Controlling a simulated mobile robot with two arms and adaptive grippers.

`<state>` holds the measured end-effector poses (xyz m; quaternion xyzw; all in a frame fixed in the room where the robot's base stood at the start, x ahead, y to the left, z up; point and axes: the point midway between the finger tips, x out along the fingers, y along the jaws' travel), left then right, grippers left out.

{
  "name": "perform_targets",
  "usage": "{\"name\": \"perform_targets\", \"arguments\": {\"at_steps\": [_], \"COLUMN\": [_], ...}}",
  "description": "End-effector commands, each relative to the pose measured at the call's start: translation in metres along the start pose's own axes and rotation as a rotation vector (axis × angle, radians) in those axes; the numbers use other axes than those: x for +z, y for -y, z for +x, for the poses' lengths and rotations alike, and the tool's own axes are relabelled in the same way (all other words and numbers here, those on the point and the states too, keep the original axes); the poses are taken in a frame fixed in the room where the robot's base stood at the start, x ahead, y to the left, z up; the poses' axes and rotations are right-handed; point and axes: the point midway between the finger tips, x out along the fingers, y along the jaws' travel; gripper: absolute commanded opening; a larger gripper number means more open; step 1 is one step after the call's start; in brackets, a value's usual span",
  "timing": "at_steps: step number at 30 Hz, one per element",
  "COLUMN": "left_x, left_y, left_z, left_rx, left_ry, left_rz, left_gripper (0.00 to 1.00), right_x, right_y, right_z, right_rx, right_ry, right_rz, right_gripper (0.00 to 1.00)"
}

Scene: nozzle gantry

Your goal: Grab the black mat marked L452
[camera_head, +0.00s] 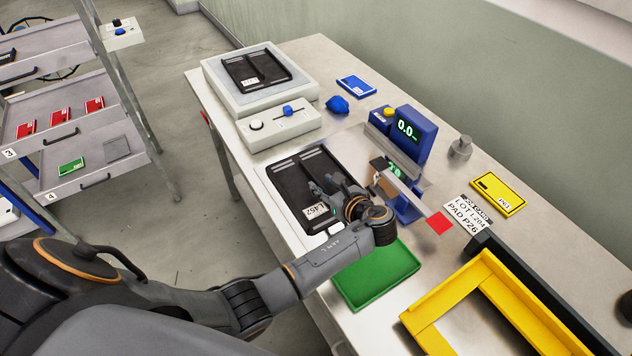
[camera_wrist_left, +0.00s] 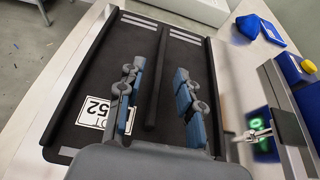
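The black mat (camera_head: 290,185) with the white label L452 lies on a pale plate on the table. It has raised side edges and a raised rib along its middle. In the left wrist view the mat (camera_wrist_left: 100,65) fills the centre, with its label partly hidden behind a finger. My left gripper (camera_head: 333,192) is over the mat's right part. In the wrist view the left gripper (camera_wrist_left: 158,98) has its fingers apart, one on each side of the middle rib, with nothing shut between them. Whether the fingers touch the mat cannot be told. My right gripper is not in view.
A second black mat (camera_head: 240,73) sits on a white unit at the far left. A blue display (camera_head: 410,130) reading 0.0 and a metal bracket stand right of the gripper. A green tray (camera_head: 350,293) and yellow frame (camera_head: 430,335) lie nearer. A yellow card (camera_head: 497,194) lies right.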

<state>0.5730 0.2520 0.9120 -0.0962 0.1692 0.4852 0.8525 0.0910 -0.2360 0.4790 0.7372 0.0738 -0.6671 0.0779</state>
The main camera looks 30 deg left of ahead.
Motion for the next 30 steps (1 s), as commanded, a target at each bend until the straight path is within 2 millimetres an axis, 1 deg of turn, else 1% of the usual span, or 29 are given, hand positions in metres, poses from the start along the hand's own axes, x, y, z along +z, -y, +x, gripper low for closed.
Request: {"name": "perform_targets", "arguments": {"at_steps": [1,3,6,9,14,17,18,19,20,30], "left_x": [0.003,0.001,0.001,0.000,-0.001,-0.001,-0.001,-0.001,-0.001,0.001], "left_y": [-0.001,0.000,0.000,0.000,0.000,0.000,0.000,0.000,0.000,0.001], "left_z": [0.008,0.018,0.028,0.031,0.031,0.031,0.031,0.031,0.031,0.030], "left_rx": [0.003,0.002,0.000,0.000,0.000,0.000,0.000,0.000,-0.001,-0.002], "left_ry": [0.002,0.002,0.000,-0.001,-0.001,-0.001,-0.001,-0.001,-0.001,0.002], "left_rz": [0.002,0.002,0.000,0.000,0.000,0.000,0.000,0.000,0.000,-0.001], "left_gripper": [0.36,0.36,0.36,0.36,0.36,0.17,0.09,0.03,0.00,0.00], "right_x": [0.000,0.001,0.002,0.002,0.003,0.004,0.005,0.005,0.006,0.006], "right_y": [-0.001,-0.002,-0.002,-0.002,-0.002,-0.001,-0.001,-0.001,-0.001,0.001], "right_z": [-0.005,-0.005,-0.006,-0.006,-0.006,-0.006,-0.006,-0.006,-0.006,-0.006], "right_rx": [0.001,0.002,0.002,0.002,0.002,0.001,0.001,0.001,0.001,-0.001], "right_ry": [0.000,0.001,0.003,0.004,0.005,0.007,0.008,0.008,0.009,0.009], "right_rz": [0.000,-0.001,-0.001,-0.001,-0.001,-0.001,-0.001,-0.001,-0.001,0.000], "right_gripper": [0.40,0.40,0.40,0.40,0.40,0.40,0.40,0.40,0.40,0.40]}}
